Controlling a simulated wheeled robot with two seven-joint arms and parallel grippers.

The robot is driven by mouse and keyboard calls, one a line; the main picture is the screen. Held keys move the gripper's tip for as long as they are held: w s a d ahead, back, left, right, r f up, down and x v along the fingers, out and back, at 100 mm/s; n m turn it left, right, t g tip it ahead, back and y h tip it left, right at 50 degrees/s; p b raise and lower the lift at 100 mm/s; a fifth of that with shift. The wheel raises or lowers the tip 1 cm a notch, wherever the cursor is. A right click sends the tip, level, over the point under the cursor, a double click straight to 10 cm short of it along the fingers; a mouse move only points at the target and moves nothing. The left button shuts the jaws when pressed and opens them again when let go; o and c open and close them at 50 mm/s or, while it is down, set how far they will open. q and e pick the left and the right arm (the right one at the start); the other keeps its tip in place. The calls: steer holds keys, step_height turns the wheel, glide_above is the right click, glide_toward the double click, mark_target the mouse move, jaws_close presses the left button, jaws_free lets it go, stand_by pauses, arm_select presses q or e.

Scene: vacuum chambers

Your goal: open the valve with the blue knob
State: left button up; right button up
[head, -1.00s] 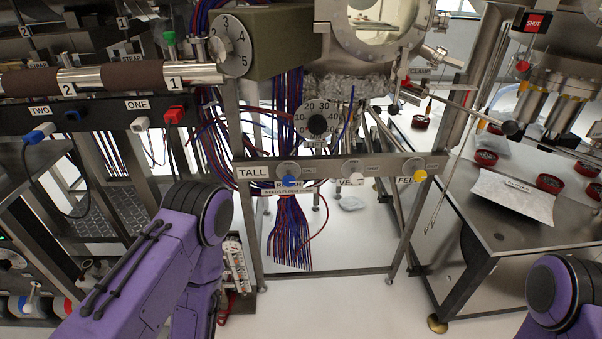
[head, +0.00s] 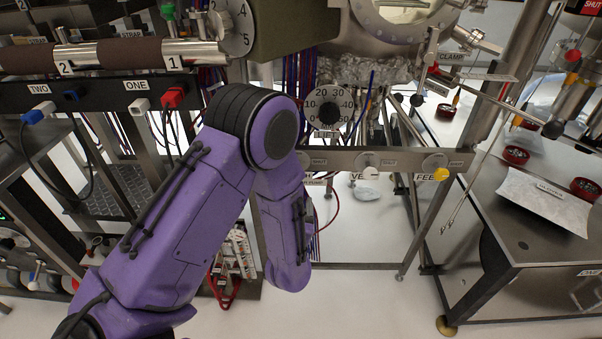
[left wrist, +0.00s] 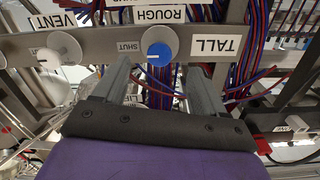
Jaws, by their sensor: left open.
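In the head view my left arm (head: 225,190) covers the blue knob and the left gripper. My right gripper is not in view.
On the same bar are the white VENT knob (head: 370,172) and the yellow FEED knob (head: 440,174). Red and blue cables hang behind the bar. A dial (head: 328,112) is above it.

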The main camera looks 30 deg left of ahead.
arm_select(q)
steer(key=shift+y, duration=0.3)
steer(key=x, duration=0.3)
steer(key=r+x, duration=0.1)
steer(key=x, duration=0.3)
steer(key=p+x, duration=0.1)
steer(key=x, duration=0.3)
steer(key=shift+w+d+r, duration=0.2)
steer(key=shift+r, duration=0.2)
steer(key=c, duration=1)
